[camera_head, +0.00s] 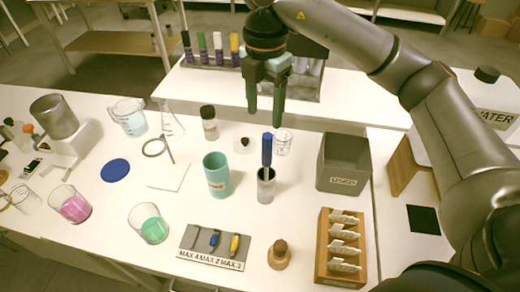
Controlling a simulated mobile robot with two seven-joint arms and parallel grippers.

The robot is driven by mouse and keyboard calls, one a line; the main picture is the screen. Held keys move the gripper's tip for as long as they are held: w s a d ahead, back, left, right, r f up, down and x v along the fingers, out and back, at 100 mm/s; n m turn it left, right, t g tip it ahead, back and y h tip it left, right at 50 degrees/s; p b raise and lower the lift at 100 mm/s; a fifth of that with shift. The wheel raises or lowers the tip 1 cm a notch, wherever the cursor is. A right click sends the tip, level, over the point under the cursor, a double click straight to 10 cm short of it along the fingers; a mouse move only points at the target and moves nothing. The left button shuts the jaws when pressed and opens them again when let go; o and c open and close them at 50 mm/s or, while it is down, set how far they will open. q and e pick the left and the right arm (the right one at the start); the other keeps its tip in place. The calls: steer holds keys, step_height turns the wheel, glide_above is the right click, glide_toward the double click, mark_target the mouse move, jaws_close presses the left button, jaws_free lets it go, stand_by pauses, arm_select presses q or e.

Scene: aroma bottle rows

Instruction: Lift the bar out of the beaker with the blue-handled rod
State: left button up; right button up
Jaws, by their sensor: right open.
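The blue-handled rod (267,150) stands upright in a small grey cup (266,188) near the middle of the table. My right gripper (265,118) is above the rod, pointing down with its green fingers apart and nothing between them. A beaker with pink liquid (72,207) stands at the left and a beaker with green liquid (151,227) stands to its right. A larger clear beaker (130,117) is farther back. I cannot make out a bar in any beaker. My left gripper is not in view.
A teal cup (217,176) stands just left of the rod's cup, and a grey bin (342,163) stands to the right. A labelled tool board (213,247), a cork-topped bottle (279,255) and a wooden rack (340,250) lie in front. A blue disc (115,170) is at left.

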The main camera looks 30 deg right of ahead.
mark_target(267, 151)
steer(key=f, duration=0.8)
steer(key=s+f, duration=0.1)
steer(key=f, duration=0.2)
steer(key=shift+d+f+p, duration=0.15)
steer(key=shift+f+p, duration=0.25)
jaws_close()
